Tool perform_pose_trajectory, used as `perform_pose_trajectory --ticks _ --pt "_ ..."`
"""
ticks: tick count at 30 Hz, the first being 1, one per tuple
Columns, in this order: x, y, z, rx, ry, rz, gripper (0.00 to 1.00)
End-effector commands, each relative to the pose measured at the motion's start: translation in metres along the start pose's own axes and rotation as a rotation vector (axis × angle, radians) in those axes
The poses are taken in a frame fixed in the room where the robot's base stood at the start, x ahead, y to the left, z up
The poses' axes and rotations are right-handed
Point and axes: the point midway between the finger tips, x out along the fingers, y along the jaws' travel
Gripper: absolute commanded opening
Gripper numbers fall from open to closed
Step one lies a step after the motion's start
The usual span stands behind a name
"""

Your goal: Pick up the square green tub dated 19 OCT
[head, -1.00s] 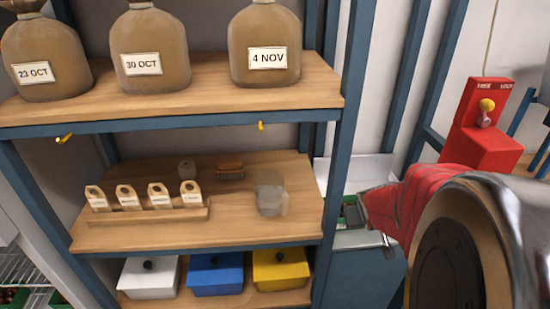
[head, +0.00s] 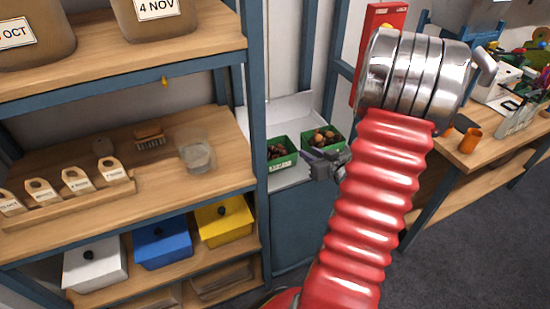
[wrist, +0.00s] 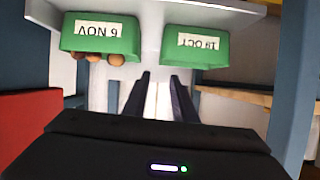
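Two square green tubs stand side by side on a white ledge in the head view. In the wrist view, which shows them upside down, the tub dated 19 OCT (wrist: 197,46) is on the right and the tub dated 6 NOV (wrist: 100,36) on the left. By that order the 19 OCT tub is the left one in the head view (head: 284,161), holding brown chestnuts; its label is too small to read there. My gripper (wrist: 160,88) is open and empty, pointing between the tubs. In the head view my gripper (head: 325,165) is in front of the right tub.
A wooden bench (head: 480,160) with orange cups is on the right. Grey floor is open between.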

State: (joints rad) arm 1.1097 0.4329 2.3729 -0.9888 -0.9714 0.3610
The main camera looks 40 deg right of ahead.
Motion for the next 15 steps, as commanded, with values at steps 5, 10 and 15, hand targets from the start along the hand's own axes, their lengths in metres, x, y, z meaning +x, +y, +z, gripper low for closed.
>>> perform_pose_trajectory --ticks 5,10,15 --pt "0.000 0.000 0.000 0.000 0.002 -0.002 0.25" --pt "0.002 0.000 0.000 0.000 0.002 -0.001 0.25" --pt "0.016 -0.001 0.000 -0.001 0.000 -0.003 0.25"
